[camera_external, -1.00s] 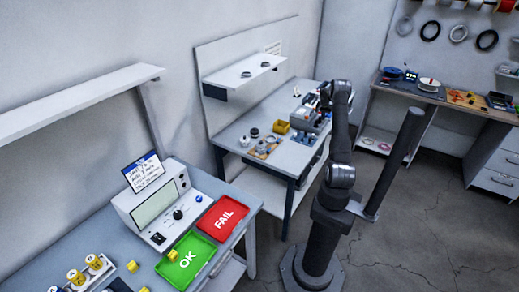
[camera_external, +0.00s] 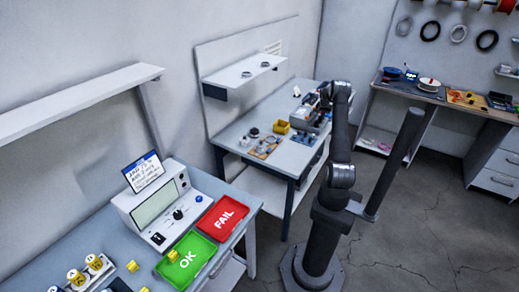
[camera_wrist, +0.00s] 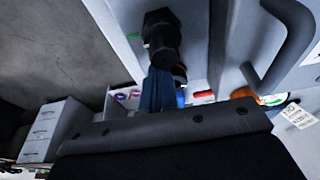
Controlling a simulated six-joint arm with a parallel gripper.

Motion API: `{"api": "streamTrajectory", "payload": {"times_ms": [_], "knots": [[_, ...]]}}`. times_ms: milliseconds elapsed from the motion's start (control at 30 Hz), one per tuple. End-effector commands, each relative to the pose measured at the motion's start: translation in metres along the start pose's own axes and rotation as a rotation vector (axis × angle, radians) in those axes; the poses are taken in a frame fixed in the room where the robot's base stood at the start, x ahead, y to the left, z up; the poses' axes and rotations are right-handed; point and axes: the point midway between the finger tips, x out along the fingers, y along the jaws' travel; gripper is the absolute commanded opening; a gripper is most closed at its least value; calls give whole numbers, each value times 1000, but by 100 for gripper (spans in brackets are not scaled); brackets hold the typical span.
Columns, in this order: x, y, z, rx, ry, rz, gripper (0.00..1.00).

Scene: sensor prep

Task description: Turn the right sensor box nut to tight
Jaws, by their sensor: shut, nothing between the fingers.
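In the wrist view a black hex nut or gland (camera_wrist: 160,35) sits against a light grey panel (camera_wrist: 195,60), which looks like a sensor box side. A dark blue piece (camera_wrist: 156,90) extends below the nut; I cannot tell what it is. The broad dark body of my gripper fills the bottom of that view, and its fingertips cannot be made out. In the external view my gripper (camera_external: 324,97) is at the far bench, by a grey box (camera_external: 309,122). My gripper is shut and empty. I cannot tell whether it touches the nut, or how tight the nut is.
A dark curved handle (camera_wrist: 290,40) stands out at right in the wrist view. A yellow bin (camera_external: 282,127) and a parts tray (camera_external: 265,147) are left of the grey box. A shelf (camera_external: 243,70) hangs above the bench.

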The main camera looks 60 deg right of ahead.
Motion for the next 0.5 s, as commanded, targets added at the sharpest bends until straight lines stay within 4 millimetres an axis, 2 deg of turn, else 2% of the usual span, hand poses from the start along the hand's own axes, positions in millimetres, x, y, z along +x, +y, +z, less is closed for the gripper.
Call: {"api": "streamTrajectory", "payload": {"times_ms": [500], "knots": [[0, -10, 2, 0, 1, -1, 0]]}}
